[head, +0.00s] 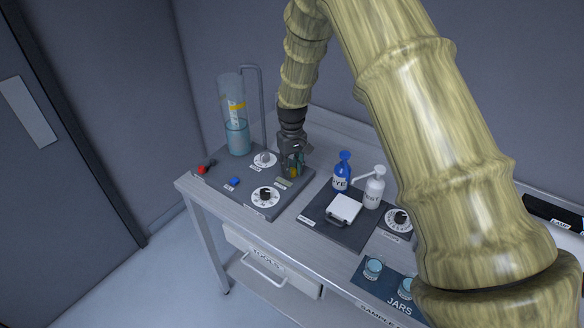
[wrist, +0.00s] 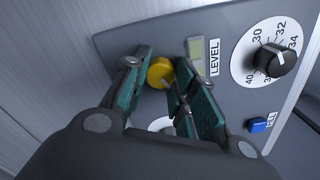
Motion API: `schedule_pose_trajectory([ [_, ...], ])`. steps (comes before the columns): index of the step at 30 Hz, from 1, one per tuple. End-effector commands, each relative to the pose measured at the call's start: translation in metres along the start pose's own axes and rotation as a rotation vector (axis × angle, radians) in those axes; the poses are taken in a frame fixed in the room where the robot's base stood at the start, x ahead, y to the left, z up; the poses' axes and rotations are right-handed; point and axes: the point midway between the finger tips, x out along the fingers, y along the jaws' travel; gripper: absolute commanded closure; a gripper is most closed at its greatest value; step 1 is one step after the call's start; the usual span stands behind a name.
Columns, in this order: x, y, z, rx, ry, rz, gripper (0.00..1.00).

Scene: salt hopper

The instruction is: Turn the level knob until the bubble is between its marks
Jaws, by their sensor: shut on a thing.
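The yellow level knob (wrist: 160,72) sits on the grey panel in the wrist view. My gripper (wrist: 158,85) has its green-padded fingers on either side of the knob and is shut on it. The level vial (wrist: 196,52), a pale green strip beside the LEVEL label, is just right of the knob. One fingertip partly covers its lower end. I cannot make out the bubble or its marks. In the head view my gripper (head: 292,163) points down at the panel's right rear part, and the vial (head: 284,183) shows just in front of it.
A black dial (wrist: 274,60) with a numbered white scale and a blue button (wrist: 258,125) are on the same panel. A clear cylinder with blue liquid (head: 237,135) stands at its back left. A blue bottle (head: 342,172) and a white bottle (head: 374,188) stand to the right.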

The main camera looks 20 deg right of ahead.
Motion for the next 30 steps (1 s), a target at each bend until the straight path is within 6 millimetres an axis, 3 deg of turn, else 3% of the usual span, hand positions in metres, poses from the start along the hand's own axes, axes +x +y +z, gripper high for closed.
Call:
schedule_pose_trajectory([
  [1, -0.001, 0.000, -0.002, 0.000, 0.006, 0.001, 0.97],
  [2, -0.001, 0.000, -0.003, 0.000, 0.006, 0.001, 0.72],
  [6, -0.001, 0.000, -0.002, -0.001, 0.005, 0.001, 0.51],
  [19, -0.009, 0.000, -0.002, -0.001, 0.004, 0.000, 0.51],
  [30, -0.071, 0.000, -0.002, -0.002, 0.005, 0.000, 0.51],
])
